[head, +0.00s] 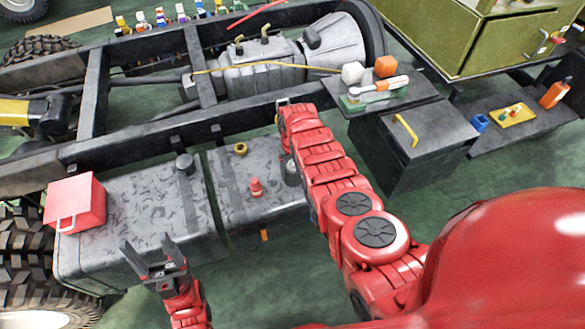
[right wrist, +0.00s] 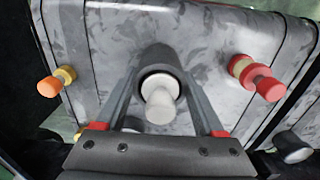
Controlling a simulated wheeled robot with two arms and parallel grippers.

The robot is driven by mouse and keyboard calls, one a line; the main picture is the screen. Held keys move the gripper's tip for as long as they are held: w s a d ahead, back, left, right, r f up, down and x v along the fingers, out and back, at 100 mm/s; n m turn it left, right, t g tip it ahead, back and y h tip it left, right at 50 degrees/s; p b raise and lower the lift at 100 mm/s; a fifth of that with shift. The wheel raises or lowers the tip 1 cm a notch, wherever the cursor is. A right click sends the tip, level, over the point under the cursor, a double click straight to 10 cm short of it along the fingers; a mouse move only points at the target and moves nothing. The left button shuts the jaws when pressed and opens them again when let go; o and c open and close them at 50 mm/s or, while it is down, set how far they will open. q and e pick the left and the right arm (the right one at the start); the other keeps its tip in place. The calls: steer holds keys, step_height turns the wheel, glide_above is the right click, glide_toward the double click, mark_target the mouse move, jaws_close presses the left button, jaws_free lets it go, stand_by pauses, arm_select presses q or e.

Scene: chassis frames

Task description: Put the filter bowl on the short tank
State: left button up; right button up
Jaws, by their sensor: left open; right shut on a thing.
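The short tank (head: 225,183) is the grey mottled box right of the long tank (head: 130,205); its surface (right wrist: 110,35) also fills the right wrist view. My right gripper (right wrist: 158,80) is shut around a pale, rounded piece (right wrist: 160,100), apparently the filter bowl, at a dark round collar (right wrist: 157,57) against the tank. I cannot tell whether the bowl is fully seated. In the head view, the right arm partly hides the gripper and a small grey cylinder (head: 291,173) at the tank's right end. My left gripper (head: 148,246) is open and empty at the long tank's front edge.
A red fitting (head: 256,187), a brass fitting (head: 240,149) and an orange piece (head: 264,235) are on the short tank. A red box (head: 75,203) sits on the long tank. The dark chassis rail (head: 225,118) runs behind. A black box (head: 420,140) stands right.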

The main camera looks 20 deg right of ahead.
steer(key=o, duration=1.6)
steer(key=shift+c, duration=0.2)
